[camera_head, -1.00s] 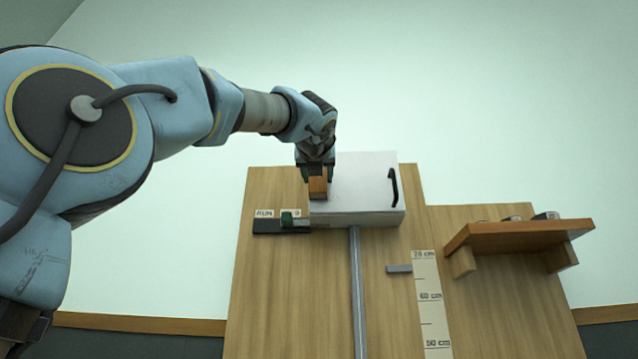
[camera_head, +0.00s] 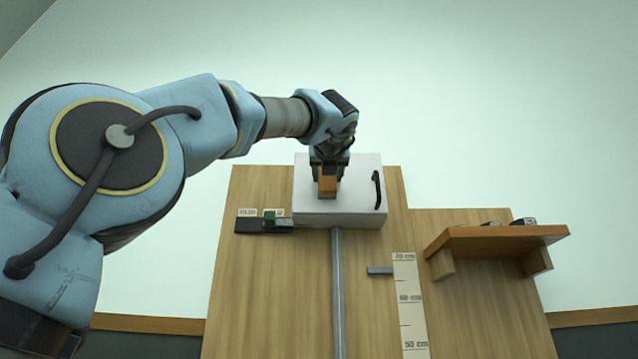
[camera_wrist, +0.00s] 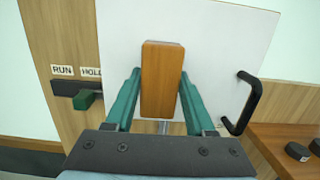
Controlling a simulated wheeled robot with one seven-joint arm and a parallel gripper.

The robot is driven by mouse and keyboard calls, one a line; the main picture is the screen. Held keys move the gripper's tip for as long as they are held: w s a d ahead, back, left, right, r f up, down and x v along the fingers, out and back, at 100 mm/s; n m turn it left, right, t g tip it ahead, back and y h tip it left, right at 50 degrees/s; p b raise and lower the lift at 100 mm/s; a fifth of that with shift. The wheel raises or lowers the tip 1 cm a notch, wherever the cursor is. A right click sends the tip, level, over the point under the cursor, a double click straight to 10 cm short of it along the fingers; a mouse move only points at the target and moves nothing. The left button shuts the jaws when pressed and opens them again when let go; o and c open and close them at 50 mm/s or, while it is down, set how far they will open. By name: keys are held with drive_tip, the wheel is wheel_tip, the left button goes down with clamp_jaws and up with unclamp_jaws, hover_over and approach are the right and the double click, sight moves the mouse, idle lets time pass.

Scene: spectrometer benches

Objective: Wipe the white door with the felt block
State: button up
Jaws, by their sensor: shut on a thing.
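The white door (camera_head: 359,205) is the front of a box on the wooden panel, with a black handle (camera_head: 376,190) at its right side. My gripper (camera_head: 328,178) is in front of the door, left of its middle. It is shut on the felt block (camera_head: 327,187), of which a brown wooden face shows. In the wrist view the block (camera_wrist: 161,80) stands upright between the green fingers, with the white door (camera_wrist: 215,45) behind it. The block's far side is hidden, so I cannot tell whether it touches the door.
A green slider (camera_head: 269,216) on a dark rail sits left of the door, under RUN and HOLD labels. A grey post (camera_head: 338,290) runs down below the box. A scale strip (camera_head: 409,310) and a wooden shelf (camera_head: 490,239) with small dark items are to the right.

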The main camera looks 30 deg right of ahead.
sight(351, 181)
drive_tip(key=shift+s+d, duration=0.4)
drive_tip(key=shift+d, duration=0.55)
drive_tip(key=shift+s+d, duration=0.45)
drive_tip(key=shift+d, duration=0.45)
drive_tip(key=shift+s+d, duration=0.4)
drive_tip(key=shift+d, duration=0.55)
drive_tip(key=v, duration=0.6)
drive_tip(key=shift+r+b, duration=0.35)
drive_tip(key=v, duration=0.3)
drive_tip(key=shift+r, duration=0.2)
